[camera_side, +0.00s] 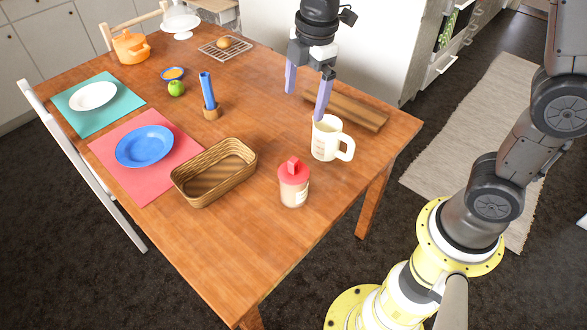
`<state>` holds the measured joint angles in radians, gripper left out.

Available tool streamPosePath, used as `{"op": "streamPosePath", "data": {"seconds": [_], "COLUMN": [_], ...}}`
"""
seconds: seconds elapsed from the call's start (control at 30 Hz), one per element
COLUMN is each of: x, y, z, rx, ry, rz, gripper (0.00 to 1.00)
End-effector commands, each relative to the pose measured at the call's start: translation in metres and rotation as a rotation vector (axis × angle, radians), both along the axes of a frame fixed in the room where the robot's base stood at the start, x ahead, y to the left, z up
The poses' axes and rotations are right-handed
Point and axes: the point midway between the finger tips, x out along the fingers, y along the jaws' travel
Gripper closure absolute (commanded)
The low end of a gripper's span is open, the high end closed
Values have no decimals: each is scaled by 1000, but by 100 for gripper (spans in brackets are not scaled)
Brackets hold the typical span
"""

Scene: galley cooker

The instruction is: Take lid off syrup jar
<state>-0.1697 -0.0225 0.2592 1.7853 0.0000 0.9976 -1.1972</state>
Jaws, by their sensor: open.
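The syrup jar (293,193) stands upright on the wooden table near its front right edge. Its red lid (292,169), with a block-shaped knob on top, sits on the jar. My gripper (306,103) points down from the top of the view, with its two purple fingers spread apart and nothing between them. It is up and behind the jar in the picture, apart from it. The right fingertip overlaps the rim area of the cream mug in the picture; I cannot tell whether they touch.
A cream mug (327,141) stands right behind the jar, with a wooden board (345,109) beyond it. A wicker basket (196,190) is left of the jar. A blue bowl (144,147) lies on a pink mat (111,162). The table front (235,262) is clear.

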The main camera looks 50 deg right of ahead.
Motion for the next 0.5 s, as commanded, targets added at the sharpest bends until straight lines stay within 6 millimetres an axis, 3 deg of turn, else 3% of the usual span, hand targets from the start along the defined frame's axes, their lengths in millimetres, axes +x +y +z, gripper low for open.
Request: {"op": "streamPosePath", "data": {"seconds": [0.1, 0.37, 0.5], "x": [11, 8, 7], "y": [12, 20, 20], "z": [-30, -62, -88], "rx": [-13, -24, -25], "ry": [71, 125, 127], "rz": [26, 45, 44], "gripper": [0, 0, 0]}}
